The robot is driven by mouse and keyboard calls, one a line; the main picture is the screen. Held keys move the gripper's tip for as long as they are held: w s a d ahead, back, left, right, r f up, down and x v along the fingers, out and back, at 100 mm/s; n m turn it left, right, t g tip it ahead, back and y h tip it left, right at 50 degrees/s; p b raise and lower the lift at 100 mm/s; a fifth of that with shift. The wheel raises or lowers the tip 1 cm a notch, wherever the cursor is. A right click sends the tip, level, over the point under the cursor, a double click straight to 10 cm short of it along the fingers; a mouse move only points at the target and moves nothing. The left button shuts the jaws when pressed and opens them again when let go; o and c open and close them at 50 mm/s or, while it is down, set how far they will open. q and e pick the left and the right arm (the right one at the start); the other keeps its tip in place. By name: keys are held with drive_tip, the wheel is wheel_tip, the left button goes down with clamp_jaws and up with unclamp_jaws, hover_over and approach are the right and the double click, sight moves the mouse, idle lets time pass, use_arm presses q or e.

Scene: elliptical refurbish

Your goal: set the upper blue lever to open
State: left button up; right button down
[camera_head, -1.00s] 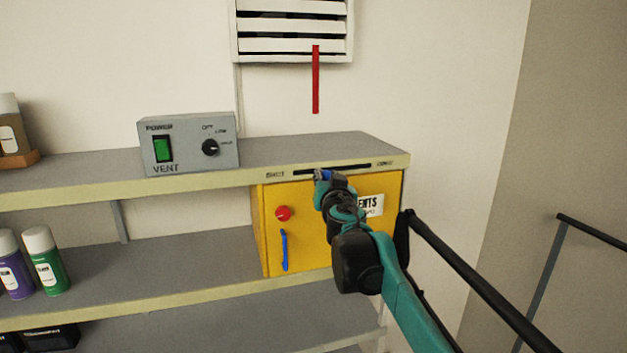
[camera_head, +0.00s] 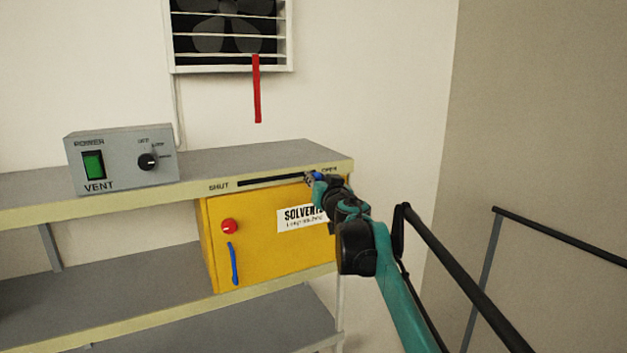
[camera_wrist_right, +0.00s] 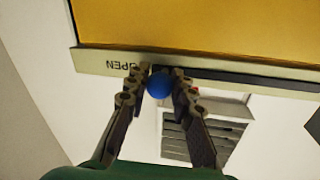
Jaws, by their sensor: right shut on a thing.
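The upper blue lever (camera_head: 318,176) sits at the OPEN end of the dark slot (camera_head: 268,182) in the shelf's front edge. In the right wrist view its round blue knob (camera_wrist_right: 159,86) is between my fingers, close to the word OPEN. My right gripper (camera_head: 314,178) is shut on this lever; it also shows in the right wrist view (camera_wrist_right: 158,80). The vent louvres (camera_head: 232,32) above stand open, with a fan visible behind them. A red strip (camera_head: 257,90) hangs in front of the louvres' lower part and the wall. My left gripper is not in view.
A yellow SOLVENTS cabinet (camera_head: 252,254) with a red knob (camera_head: 229,226) and a lower blue handle (camera_head: 233,264) sits under the shelf (camera_head: 245,155). A grey VENT power box (camera_head: 122,174) stands on the shelf. A dark railing (camera_head: 560,236) is at the right.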

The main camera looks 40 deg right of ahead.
drive_tip(key=c, duration=1.3)
unclamp_jaws()
drive_tip(key=shift+s+d+r, duration=0.1)
drive_tip(key=shift+d, duration=0.2)
drive_tip(key=shift+s+a, duration=0.3)
drive_tip(key=shift+s, duration=0.1)
drive_tip(key=v, duration=1.1)
drive_tip(key=shift+s+d, duration=0.1)
